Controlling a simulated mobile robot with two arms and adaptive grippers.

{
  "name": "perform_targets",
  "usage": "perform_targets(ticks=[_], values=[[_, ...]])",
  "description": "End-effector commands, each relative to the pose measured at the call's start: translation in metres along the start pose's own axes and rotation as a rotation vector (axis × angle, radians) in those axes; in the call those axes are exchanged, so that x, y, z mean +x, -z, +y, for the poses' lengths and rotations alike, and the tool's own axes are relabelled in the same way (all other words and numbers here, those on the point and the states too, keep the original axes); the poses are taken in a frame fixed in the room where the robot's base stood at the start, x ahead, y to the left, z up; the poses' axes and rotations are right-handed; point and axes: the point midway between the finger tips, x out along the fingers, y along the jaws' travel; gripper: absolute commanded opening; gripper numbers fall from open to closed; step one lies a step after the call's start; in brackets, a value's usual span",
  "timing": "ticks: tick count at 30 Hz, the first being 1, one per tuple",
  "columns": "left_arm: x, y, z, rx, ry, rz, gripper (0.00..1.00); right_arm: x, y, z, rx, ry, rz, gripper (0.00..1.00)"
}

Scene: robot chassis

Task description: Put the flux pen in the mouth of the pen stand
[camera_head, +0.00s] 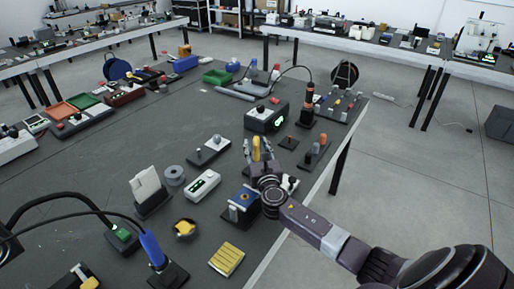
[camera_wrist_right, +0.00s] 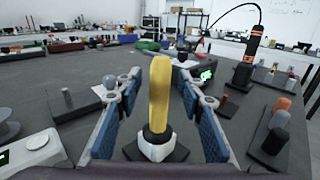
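A yellow upright rod, which looks like the flux pen (camera_wrist_right: 159,95), stands in a black collar on a white-and-dark base (camera_wrist_right: 156,147) in the right wrist view. In the head view the yellow rod (camera_head: 256,147) shows at the right gripper's fingers. My right gripper (camera_wrist_right: 158,100) is open, with a blue-padded finger on each side of the rod and gaps visible on both sides. In the head view the right gripper (camera_head: 258,156) is low over the table. I cannot tell for sure which piece is the pen stand. My left gripper is not in view.
A black box (camera_head: 263,118) and a corded iron in a holder (camera_head: 307,107) stand beyond the gripper. A dark base with orange and grey pegs (camera_head: 316,152) is to the right. A blue-topped block (camera_head: 241,207) and white meter (camera_head: 202,186) are nearer. Open tabletop lies left.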

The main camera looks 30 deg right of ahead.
Motion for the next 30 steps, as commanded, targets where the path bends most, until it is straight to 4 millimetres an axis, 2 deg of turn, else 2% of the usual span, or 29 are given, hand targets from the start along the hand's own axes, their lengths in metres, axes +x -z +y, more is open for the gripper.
perform_targets(ticks=[4,8,15,21,25,30], values=[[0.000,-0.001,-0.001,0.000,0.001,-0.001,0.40,-0.008,0.001,0.000,-0.001,-0.001,0.001,0.36],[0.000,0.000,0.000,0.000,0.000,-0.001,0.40,-0.025,0.002,0.000,0.000,-0.002,0.002,0.36],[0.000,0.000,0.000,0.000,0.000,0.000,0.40,-0.072,0.002,0.000,-0.001,-0.002,0.003,0.36],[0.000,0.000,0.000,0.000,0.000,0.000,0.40,-0.104,0.001,0.000,0.000,-0.001,0.002,0.36],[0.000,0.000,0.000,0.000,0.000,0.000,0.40,-0.115,0.001,0.000,0.000,0.000,0.001,0.36],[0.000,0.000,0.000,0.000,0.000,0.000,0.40,-0.120,0.000,0.000,-0.001,0.000,-0.001,0.36]])
